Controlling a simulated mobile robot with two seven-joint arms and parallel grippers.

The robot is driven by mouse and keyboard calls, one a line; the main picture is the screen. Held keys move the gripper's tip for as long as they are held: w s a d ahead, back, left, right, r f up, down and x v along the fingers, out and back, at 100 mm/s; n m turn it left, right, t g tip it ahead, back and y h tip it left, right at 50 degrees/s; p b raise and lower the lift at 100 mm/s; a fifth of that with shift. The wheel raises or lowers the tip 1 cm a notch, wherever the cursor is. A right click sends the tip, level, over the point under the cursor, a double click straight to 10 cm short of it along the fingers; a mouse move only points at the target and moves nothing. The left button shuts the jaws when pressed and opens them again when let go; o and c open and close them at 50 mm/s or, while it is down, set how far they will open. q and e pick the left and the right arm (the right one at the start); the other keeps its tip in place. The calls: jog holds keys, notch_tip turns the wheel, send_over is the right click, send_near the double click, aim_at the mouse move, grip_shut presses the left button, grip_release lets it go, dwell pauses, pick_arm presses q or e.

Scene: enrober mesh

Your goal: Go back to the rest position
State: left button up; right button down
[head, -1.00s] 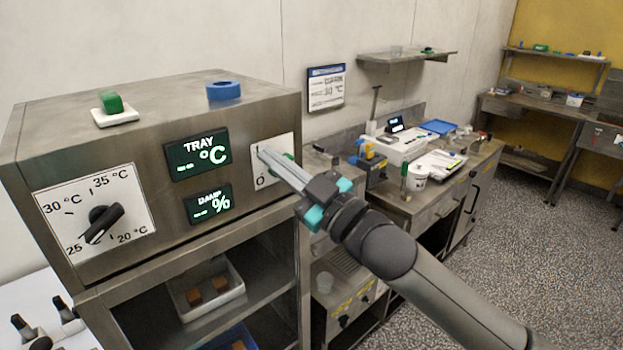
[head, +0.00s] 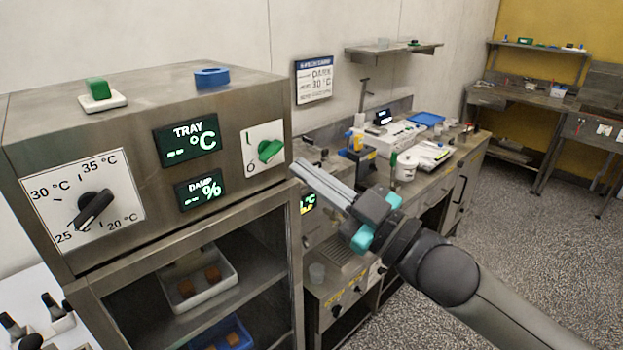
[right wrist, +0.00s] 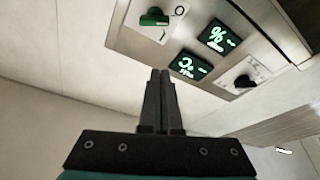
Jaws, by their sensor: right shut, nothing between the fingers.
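My right gripper (head: 302,168) is shut and empty in the head view, just right of the steel cabinet's (head: 75,140) front. In the right wrist view its two fingers (right wrist: 160,75) lie together with nothing between them. The green switch knob (head: 270,150) on the cabinet's white plate is in full view, apart from the gripper, and turned at a slant. It also shows in the right wrist view (right wrist: 154,17). My left gripper is not in view.
A bench (head: 440,178) with instruments stands behind my right arm. Open speckled floor (head: 500,250) lies at the right.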

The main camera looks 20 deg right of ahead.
jog(key=shift+s, duration=0.15)
jog(key=shift+d, duration=0.1)
dwell(0.3)
